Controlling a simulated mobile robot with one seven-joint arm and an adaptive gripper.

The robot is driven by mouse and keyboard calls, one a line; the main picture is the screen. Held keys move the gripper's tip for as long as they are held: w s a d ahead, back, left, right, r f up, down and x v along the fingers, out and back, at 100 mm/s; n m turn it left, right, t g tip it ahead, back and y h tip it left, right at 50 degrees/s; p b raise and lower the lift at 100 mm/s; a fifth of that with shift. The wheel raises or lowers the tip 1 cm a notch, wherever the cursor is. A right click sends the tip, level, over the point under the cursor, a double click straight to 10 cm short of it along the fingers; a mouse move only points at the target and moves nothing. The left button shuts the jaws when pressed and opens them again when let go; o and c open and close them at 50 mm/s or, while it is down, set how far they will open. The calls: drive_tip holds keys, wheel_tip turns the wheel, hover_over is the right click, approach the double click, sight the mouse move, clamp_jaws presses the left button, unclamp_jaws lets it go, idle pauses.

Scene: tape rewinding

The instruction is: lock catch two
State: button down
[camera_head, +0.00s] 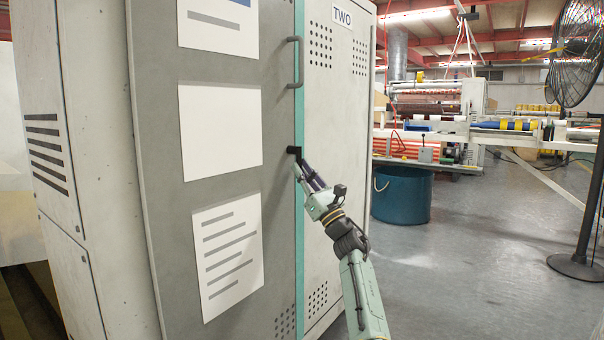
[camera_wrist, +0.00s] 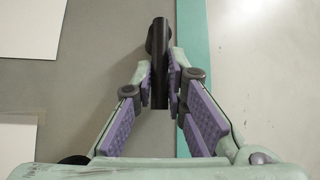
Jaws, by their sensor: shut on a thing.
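The cabinet has a label reading TWO (camera_head: 342,17) at its top right. The catch (camera_head: 294,150) is a small black part on the grey door (camera_head: 280,215), beside the teal strip (camera_head: 299,250) at the door's right edge. In the wrist view the catch (camera_wrist: 158,35) has a round black base with a black lever pointing down in the picture. My gripper (camera_wrist: 161,95) is shut on that lever, with one purple-padded finger on each side. In the head view my gripper (camera_head: 302,172) reaches the catch from the lower right. The lever's lower end lies between the fingers.
A grey bar handle (camera_head: 299,62) sits above the catch. Paper sheets (camera_head: 220,130) are on the door. To the right stand a blue bin (camera_head: 402,193), a roller machine (camera_head: 430,110) and a black fan (camera_head: 578,50). The floor (camera_head: 470,260) right of the cabinet is largely clear.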

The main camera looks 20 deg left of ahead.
drive_tip(key=shift+r, duration=0.1)
drive_tip(key=c, duration=1.6)
unclamp_jaws()
drive_tip(key=v, duration=1.2)
drive_tip(key=shift+s, duration=0.1)
